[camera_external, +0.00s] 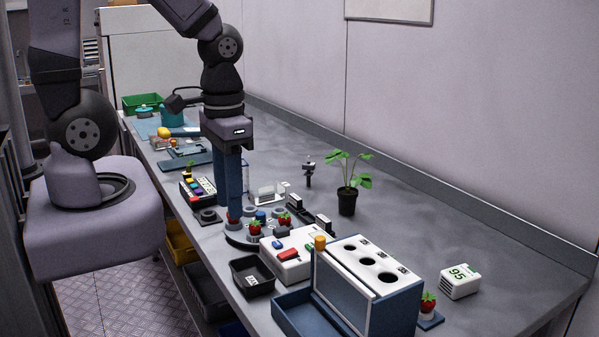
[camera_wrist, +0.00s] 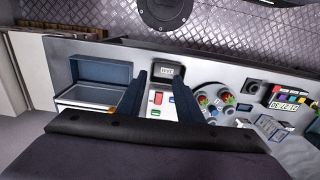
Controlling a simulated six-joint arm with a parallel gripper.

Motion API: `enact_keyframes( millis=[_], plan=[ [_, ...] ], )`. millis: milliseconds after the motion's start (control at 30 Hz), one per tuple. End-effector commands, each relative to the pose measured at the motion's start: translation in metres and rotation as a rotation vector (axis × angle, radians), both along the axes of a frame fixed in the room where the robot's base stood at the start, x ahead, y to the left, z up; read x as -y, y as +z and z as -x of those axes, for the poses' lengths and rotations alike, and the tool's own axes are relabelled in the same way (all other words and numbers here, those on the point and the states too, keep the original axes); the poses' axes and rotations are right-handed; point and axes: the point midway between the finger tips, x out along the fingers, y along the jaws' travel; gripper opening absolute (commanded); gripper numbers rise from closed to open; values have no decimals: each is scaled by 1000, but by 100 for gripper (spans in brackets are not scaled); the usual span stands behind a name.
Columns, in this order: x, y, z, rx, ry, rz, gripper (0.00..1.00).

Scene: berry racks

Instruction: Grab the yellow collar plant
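I cannot make out a yellow collar on any plant. A round dark holder (camera_external: 238,240) carries several small red berry plants, such as one with green leaves (camera_external: 255,227); it also shows right of my fingers in the wrist view (camera_wrist: 214,116). A small seedling (camera_external: 189,168) stands behind the keypad device. A larger leafy plant (camera_external: 352,172) stands in a black pot. Another red berry plant (camera_external: 428,302) stands at the front right. My gripper (camera_external: 237,210) points down, near the round holder; its two blue fingers are apart and empty in the wrist view (camera_wrist: 160,82).
A black bin (camera_external: 252,283), a white device with a red button (camera_external: 288,254) and a blue box with round holes (camera_external: 368,290) stand in front. A white block marked 95 (camera_external: 460,281) is at right. The bench (camera_external: 430,230) right of the potted plant is clear.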

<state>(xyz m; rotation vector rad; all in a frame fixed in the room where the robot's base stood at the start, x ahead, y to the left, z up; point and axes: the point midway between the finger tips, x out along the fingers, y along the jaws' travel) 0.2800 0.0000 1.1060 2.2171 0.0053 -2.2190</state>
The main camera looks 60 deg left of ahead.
Motion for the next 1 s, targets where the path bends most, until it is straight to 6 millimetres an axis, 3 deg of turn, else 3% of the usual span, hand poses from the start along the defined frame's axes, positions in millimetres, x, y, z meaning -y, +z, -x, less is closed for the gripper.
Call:
enact_keyframes(
  millis=[167, 433, 767, 867, 1000],
  plan=[
    [0, 12, -2, 5, 0, 0, 33],
    [-1, 51, -3, 8, 16, 4, 33],
    [-30, 29, -66, 75, 623, 177, 33],
    [-55, 23, -96, 113, 896, 264, 33],
    [-118, 16, -141, 178, 1370, 433, 33]
  ],
)
